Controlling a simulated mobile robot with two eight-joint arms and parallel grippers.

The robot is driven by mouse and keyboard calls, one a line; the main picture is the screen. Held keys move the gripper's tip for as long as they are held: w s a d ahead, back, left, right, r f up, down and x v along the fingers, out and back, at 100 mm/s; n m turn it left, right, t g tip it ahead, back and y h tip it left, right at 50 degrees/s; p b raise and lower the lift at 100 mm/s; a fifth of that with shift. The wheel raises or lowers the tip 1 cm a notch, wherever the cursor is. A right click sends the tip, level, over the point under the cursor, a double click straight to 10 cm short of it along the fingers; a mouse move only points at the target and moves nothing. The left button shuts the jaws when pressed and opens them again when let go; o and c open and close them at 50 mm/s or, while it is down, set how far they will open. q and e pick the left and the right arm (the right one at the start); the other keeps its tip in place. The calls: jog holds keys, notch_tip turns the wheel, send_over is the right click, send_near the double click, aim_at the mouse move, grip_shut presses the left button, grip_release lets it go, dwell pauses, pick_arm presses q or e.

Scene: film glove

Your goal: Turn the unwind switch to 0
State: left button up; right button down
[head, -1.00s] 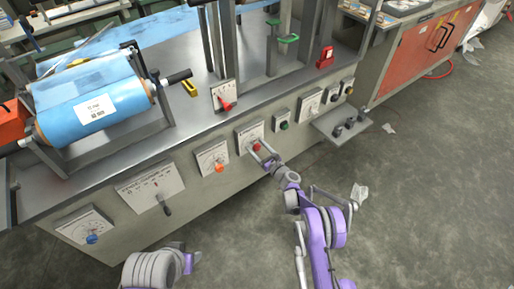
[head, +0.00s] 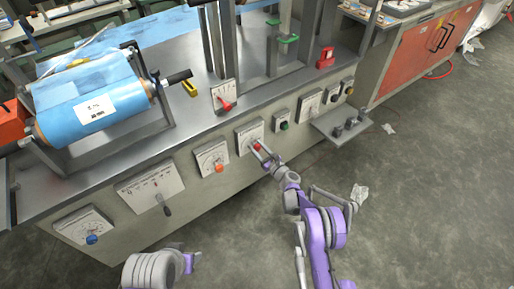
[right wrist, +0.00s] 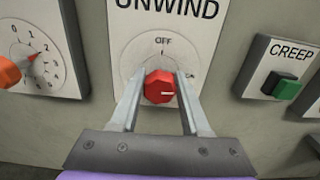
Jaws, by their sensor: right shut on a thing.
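The unwind switch is a red knob (right wrist: 160,88) on a white plate (right wrist: 128,40) marked UNWIND, with OFF above the knob. A pale pointer line on the knob points to the right, away from OFF. In the head view the red knob (head: 257,146) sits on the machine's front panel. My right gripper (right wrist: 160,84) is shut on the knob, one finger on each side of it. It also shows in the head view (head: 262,153).
A dial with an orange knob (right wrist: 8,72) is left of the switch, and a green CREEP button (right wrist: 288,90) is right of it. A small shelf (head: 341,127) juts out farther right. The floor (head: 430,200) at right is mostly clear.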

jog(key=n+b, duration=0.1)
jog(key=n, duration=0.3)
jog(key=shift+a+f+b, duration=0.1)
jog(key=shift+b, duration=0.3)
jog(key=n+b, duration=0.1)
jog(key=n, duration=0.3)
jog(key=shift+s, duration=0.1)
jog(key=n+b, duration=0.1)
jog(key=n, duration=0.8)
jog(key=shift+a+f+n, duration=0.1)
jog(key=shift+n, duration=0.2)
jog(key=shift+c, duration=1.9)
grip_release()
